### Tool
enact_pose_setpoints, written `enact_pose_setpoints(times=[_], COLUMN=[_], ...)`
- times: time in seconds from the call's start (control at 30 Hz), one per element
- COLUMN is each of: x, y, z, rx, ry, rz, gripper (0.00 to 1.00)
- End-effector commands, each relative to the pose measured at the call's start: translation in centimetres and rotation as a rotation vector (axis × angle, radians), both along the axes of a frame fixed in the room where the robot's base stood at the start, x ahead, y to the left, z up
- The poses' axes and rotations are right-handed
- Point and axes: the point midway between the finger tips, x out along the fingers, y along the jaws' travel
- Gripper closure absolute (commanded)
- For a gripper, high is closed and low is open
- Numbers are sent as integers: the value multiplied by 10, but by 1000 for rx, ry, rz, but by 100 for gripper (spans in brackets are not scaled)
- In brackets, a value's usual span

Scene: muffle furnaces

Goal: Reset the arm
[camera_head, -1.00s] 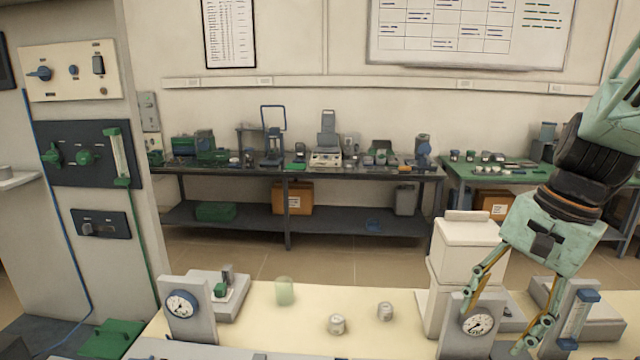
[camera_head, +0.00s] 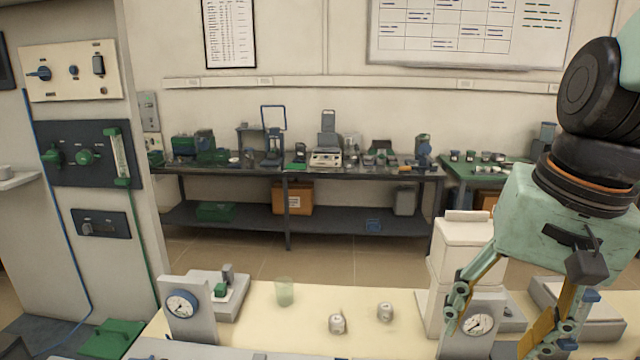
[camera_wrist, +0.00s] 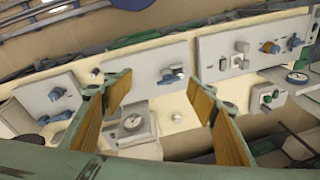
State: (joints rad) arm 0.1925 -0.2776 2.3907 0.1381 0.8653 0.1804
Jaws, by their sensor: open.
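My gripper (camera_head: 497,335) is at the right of the head view, in front of the white box-shaped unit (camera_head: 466,248) and a dial gauge (camera_head: 479,324). Its fingers are spread wide with nothing between them; the fingertips run close to the lower edge. In the wrist view my gripper (camera_wrist: 166,98) is open, its tan finger pads apart.
A cream table holds two small pale containers (camera_head: 337,324) (camera_head: 385,312), a greenish glass (camera_head: 284,291) and a left gauge (camera_head: 182,305). A control panel wall (camera_head: 88,155) stands at left. A dark bench (camera_head: 300,172) with instruments is behind. The table's middle is mostly clear.

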Motion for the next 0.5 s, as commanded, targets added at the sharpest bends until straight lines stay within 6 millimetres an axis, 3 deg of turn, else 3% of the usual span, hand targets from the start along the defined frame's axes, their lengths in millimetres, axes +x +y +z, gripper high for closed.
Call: enact_pose_setpoints(times=[0.5], x=[-58], y=[23], z=[23], rx=[-102], ry=[-94], rz=[239], gripper=[48])
